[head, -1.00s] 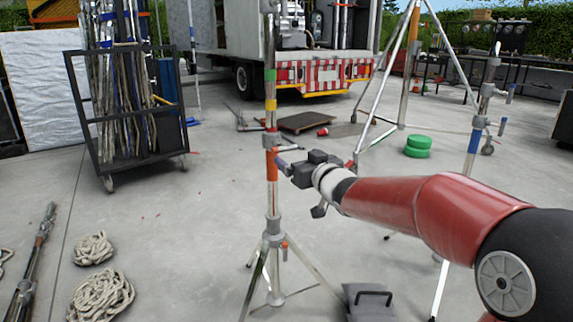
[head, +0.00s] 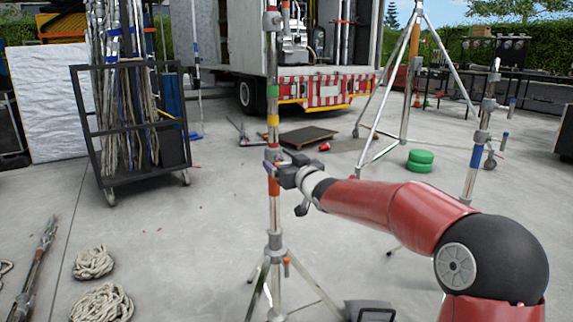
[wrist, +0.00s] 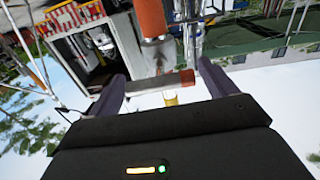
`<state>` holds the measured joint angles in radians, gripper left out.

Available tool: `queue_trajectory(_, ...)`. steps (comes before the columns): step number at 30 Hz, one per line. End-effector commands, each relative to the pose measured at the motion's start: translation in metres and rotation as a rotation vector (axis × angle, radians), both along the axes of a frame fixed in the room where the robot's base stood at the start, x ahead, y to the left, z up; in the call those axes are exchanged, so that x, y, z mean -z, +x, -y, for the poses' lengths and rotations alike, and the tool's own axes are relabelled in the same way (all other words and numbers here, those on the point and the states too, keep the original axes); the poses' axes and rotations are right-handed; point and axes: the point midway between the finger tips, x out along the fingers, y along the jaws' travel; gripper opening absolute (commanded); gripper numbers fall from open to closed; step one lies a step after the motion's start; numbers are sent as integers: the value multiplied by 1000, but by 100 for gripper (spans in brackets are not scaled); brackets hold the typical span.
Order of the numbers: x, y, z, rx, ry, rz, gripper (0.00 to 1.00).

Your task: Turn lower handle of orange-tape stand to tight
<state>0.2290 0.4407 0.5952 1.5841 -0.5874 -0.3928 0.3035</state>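The orange-tape stand (head: 274,209) is upright in the middle of the head view, with an orange band (head: 273,187) below a grey collar (head: 272,153). My gripper (head: 272,168) is at the post, just below that collar and beside the orange band. In the wrist view, which is upside down, the orange band (wrist: 150,18) is at the top. A handle bar with a dull red end (wrist: 187,77) lies crosswise between the two spread fingers of my gripper (wrist: 162,75). The red end is close to the right finger; I cannot tell whether they touch.
A wheeled cart of poles (head: 130,120) stands at left, with coiled ropes (head: 101,302) on the floor. A truck (head: 320,90) is behind the stand. Another stand with blue tape (head: 474,158) and green discs (head: 420,160) are at right. The stand's legs (head: 257,285) spread below.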

Motion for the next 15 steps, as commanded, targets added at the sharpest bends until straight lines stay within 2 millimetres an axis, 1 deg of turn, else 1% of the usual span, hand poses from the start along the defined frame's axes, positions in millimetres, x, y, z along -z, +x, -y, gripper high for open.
queue_trajectory(1, 0, 0, 0, 0, 0, 0, 77)
queue_trajectory(9, 0, 0, 0, 0, 0, 0, 43)
queue_trajectory(15, -1, 0, 0, 0, 12, -7, 43)
